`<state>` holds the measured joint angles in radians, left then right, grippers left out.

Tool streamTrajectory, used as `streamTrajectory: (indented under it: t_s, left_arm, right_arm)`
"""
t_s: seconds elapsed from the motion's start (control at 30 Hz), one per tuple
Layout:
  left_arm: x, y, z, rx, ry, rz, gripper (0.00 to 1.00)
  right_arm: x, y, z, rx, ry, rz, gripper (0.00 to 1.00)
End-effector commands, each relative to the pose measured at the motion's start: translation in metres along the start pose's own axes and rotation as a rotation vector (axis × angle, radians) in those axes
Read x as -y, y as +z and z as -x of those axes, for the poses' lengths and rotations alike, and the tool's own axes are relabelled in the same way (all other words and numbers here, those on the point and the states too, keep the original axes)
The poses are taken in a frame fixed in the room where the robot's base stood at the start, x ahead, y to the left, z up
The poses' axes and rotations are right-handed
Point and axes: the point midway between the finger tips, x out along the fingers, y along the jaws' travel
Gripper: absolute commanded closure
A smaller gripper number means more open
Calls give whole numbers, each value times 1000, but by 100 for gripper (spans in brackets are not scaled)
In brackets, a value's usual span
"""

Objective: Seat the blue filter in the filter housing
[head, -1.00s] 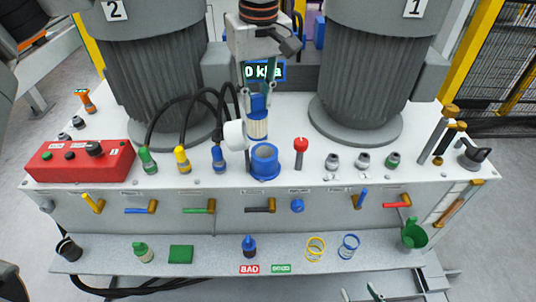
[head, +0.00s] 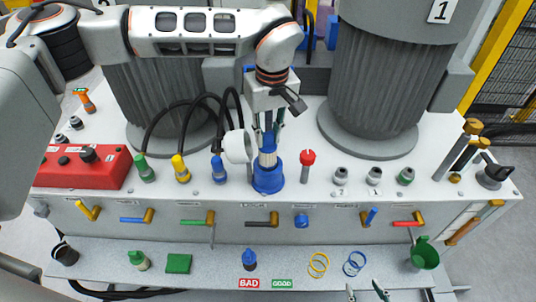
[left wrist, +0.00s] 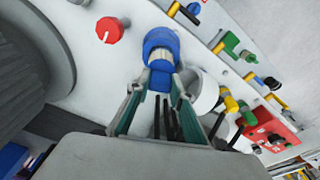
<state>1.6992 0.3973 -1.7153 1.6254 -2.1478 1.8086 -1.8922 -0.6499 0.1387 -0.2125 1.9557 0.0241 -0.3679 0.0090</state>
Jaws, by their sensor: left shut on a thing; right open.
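The blue filter has a blue cap and a cream body (head: 268,158). My left gripper (head: 268,128) is shut on it from above and holds it upright. The blue filter housing (head: 267,181) stands on the bench deck right below. The filter's lower end is at the housing's mouth; how deep it sits inside is hidden. In the left wrist view the filter's blue cap (left wrist: 160,78) is between my fingers, in line with the housing (left wrist: 160,38). My right gripper (head: 366,292) is open and empty at the bottom edge of the head view.
A white round part (head: 236,147) stands close to the left of the filter. A red-topped knob (head: 308,158) is on the right. Hoses with coloured connectors (head: 181,168) and a red box (head: 85,166) are further left. Two large grey motors (head: 372,90) flank the arm.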

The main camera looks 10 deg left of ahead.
Motion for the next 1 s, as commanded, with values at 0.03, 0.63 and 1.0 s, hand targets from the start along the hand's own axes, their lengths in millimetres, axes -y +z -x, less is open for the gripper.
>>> streamTrajectory:
  t_s: [0.03, 0.63, 1.0]
  left_arm:
    - [0, 2, -10, 3, -1, 0, 100]
    - [0, 8, -70, 0, 1, 1, 100]
    - [0, 8, -74, -1, 1, 1, 100]
  right_arm:
    - [0, -2, 0, -4, 1, 0, 55]
    - [-2, -8, 1, -12, 2, 1, 55]
    - [-1, -3, 0, -5, 1, 1, 55]
